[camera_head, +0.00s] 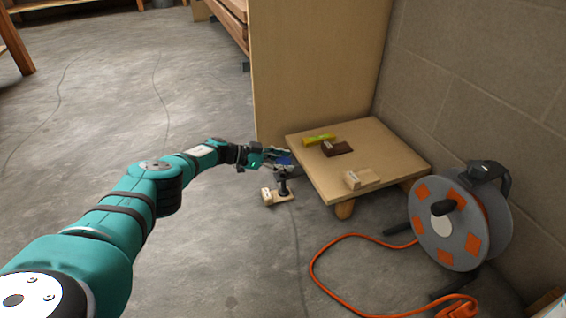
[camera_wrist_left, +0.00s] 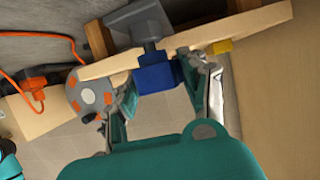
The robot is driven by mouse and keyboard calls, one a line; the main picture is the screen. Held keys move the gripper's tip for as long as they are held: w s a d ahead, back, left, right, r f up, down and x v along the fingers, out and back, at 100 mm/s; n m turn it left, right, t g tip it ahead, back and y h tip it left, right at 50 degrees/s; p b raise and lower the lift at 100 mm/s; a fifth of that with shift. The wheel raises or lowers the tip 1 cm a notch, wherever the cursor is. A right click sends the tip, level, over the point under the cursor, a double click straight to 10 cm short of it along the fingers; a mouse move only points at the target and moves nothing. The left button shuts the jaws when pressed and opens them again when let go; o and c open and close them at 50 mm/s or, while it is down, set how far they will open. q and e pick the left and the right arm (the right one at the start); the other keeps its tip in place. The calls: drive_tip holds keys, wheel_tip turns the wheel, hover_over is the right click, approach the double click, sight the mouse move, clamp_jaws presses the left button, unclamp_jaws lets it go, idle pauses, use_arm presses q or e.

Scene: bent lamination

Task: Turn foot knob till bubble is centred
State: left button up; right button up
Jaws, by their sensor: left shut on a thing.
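The foot knob (camera_head: 286,161) is blue and sits at the near left corner of a low wooden platform (camera_head: 345,190). Below it a dark foot (camera_head: 284,187) stands on a small wood block (camera_head: 270,196). My left gripper (camera_head: 277,157) is shut on the knob. In the left wrist view the blue knob (camera_wrist_left: 157,78) lies between the fingers, with the grey foot (camera_wrist_left: 140,24) beyond. A yellow level (camera_head: 319,139) lies on the platform; its bubble is too small to make out. My right gripper is not in view.
A dark brown block (camera_head: 337,149) and a small pale wood block (camera_head: 362,179) lie on the platform. A cable reel (camera_head: 456,222) with orange cord stands at right. A tall wood panel (camera_head: 305,75) stands behind. The floor at left is clear.

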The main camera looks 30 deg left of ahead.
use_arm(q)
drive_tip(key=shift+s+a+f, duration=0.1)
drive_tip(key=shift+f, duration=0.15)
drive_tip(key=o, duration=0.9)
drive_tip(key=shift+f, duration=0.15)
drive_tip(key=shift+o, duration=1.5)
drive_tip(key=shift+r, duration=0.2)
drive_tip(key=v, duration=1.1)
drive_tip(key=shift+s+a+r, duration=0.2)
drive_tip(key=shift+a, duration=0.05)
